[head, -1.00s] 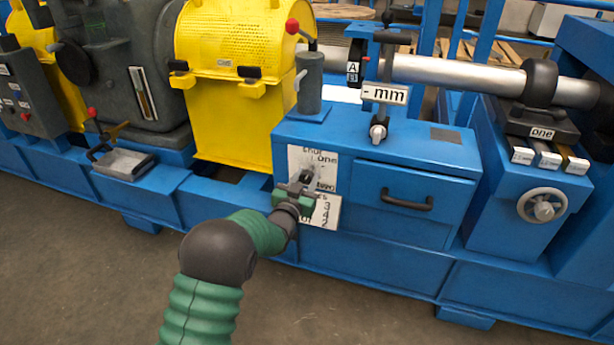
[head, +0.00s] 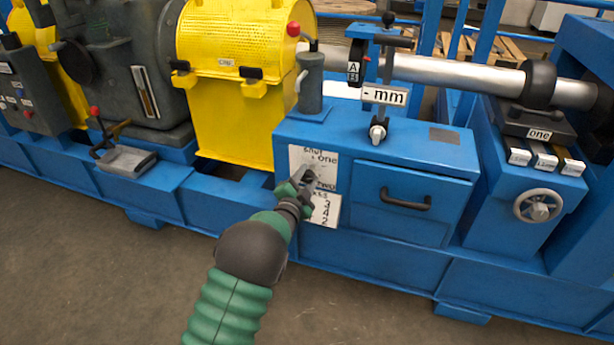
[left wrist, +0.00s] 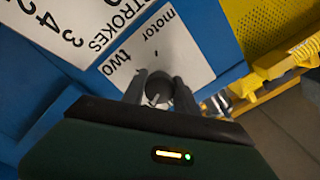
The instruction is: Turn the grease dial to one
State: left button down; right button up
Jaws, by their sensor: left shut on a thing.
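The grease dial (left wrist: 158,88) is a small dark knob on a white plate (head: 300,155) on the front of the blue cabinet. In the head view the plate reads "one" near its top and "two" lower right, with another word above that is hard to read. In the left wrist view "two" and "motor" show on the plate. My left gripper (head: 307,180) is at the plate; in the left wrist view its fingers (left wrist: 157,92) are closed around the knob. They hide much of the dial, and I cannot tell which mark it points to. My right gripper is not in view.
A second white plate (head: 326,211) marked "STROKES" with numbers lies just below. A drawer with a black handle (head: 405,200) is to the right, and a small lever (head: 377,131) stands above it. A yellow guard (head: 232,125) is to the left. The floor in front is clear.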

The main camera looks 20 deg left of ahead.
pick_arm(q)
jog(key=shift+d+f+m, duration=0.15)
jog(key=shift+f+m, duration=0.05)
jog(key=shift+m, duration=0.2)
jog(key=c, duration=0.9)
grip_release()
jog(key=shift+c, duration=0.2)
jog(key=shift+r, duration=0.1)
jog(key=shift+s, duration=0.15)
jog(key=s+p, duration=0.6)
jog(key=s, duration=1)
jog(key=shift+s+a+p, duration=0.3)
jog(key=shift+a, duration=0.05)
